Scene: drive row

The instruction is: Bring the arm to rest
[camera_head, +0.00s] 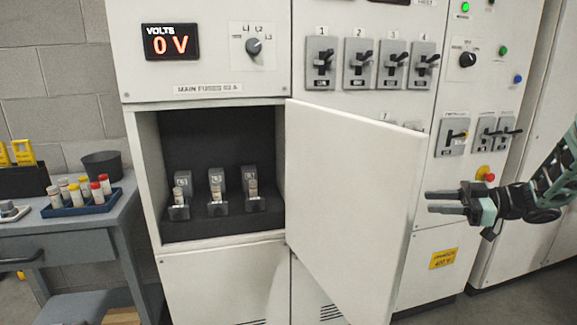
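My gripper (446,202) is at the right, in front of the cabinet and to the right of the open fuse compartment door (355,200). Its two dark fingers point left with a narrow gap between them, and nothing shows in the gap. My arm (550,190) comes in from the right edge. The fuse compartment (215,145) stands open. Inside it, three fuse holders (216,195) sit in a row, each with a pale cylindrical piece. The voltmeter (170,42) above reads 0 V, next to a rotary selector (253,46).
The door swings out into the room, left of my gripper. At the left, a grey bench (75,235) bears a blue tray (85,205) of several fuses and a dark bin (102,165). Lever switches (358,62) and a red button (488,177) are on the panel behind my gripper.

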